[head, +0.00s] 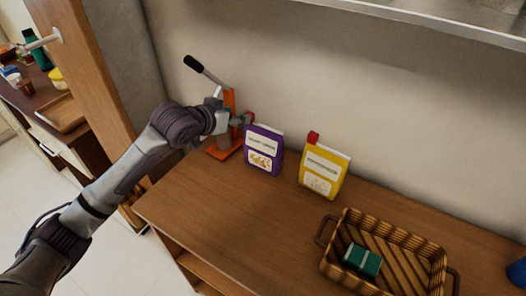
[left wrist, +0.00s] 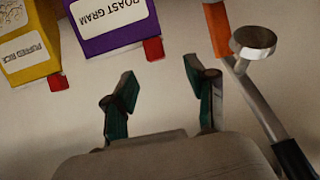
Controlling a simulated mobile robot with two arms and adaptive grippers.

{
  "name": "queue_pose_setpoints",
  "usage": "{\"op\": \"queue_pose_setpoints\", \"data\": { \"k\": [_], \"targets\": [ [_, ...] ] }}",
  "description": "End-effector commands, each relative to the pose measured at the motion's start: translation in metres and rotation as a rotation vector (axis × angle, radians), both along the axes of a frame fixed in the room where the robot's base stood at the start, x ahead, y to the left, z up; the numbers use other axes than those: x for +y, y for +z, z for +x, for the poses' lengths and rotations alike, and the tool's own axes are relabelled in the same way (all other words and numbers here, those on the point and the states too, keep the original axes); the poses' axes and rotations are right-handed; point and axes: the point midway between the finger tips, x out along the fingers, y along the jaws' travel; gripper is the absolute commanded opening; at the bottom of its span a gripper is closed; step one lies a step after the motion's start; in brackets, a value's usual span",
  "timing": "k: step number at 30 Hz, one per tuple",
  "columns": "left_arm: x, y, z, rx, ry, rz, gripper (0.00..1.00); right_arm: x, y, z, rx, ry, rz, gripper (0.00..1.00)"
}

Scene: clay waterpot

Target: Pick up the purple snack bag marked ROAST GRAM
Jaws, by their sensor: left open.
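In the left wrist view the bag (left wrist: 108,22) is at the top, upside down, with ROAST GRAM readable and part cut off. My left gripper (head: 241,119) is beside the bag's upper left corner, in front of the orange press. In the left wrist view my left gripper (left wrist: 163,95) is open, with nothing between its fingers; the bag lies beyond them, apart. My right gripper is not in view.
An orange press (head: 228,103) with a black-tipped lever stands close left of the bag. A yellow bag (head: 323,172), marked PUFFED RICE, stands to its right. A wicker basket (head: 345,215) holding a green box (head: 362,260) is at the right. The counter (head: 235,215) front is clear.

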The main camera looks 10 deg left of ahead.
Motion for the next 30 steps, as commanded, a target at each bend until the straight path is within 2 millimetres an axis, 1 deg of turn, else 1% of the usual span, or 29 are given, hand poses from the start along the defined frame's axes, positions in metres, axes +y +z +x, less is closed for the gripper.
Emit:
{"op": "queue_pose_setpoints", "data": {
  "k": [1, 3, 7, 11, 14, 18, 21, 27, 29, 30],
  "targets": [
    [-0.003, -0.002, 0.007, 0.001, 0.002, -0.002, 0.56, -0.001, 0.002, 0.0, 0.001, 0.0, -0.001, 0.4],
    [-0.005, -0.006, 0.013, 0.0, 0.003, -0.001, 0.56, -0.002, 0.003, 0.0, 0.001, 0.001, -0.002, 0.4],
    [-0.008, -0.011, 0.018, 0.0, 0.001, 0.0, 0.56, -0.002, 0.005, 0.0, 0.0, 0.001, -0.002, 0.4],
    [-0.016, -0.016, 0.028, 0.001, 0.0, 0.0, 0.56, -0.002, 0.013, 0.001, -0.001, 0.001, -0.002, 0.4],
    [-0.025, -0.025, 0.038, 0.001, 0.0, 0.0, 0.56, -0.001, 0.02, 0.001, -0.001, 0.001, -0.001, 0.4],
    [-0.029, -0.035, 0.051, 0.001, 0.001, 0.0, 0.56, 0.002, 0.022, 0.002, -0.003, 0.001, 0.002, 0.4],
    [-0.03, -0.038, 0.055, -0.001, 0.001, 0.002, 0.56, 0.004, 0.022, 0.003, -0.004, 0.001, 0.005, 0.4],
    [-0.03, -0.039, 0.055, -0.002, 0.001, 0.001, 0.56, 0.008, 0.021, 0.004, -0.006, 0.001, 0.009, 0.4],
    [-0.03, -0.038, 0.055, -0.001, 0.001, 0.002, 0.46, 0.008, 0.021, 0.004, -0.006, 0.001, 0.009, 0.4],
    [-0.03, -0.038, 0.055, -0.001, 0.001, 0.002, 0.4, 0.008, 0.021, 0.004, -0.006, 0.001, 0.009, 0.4]
  ]
}}
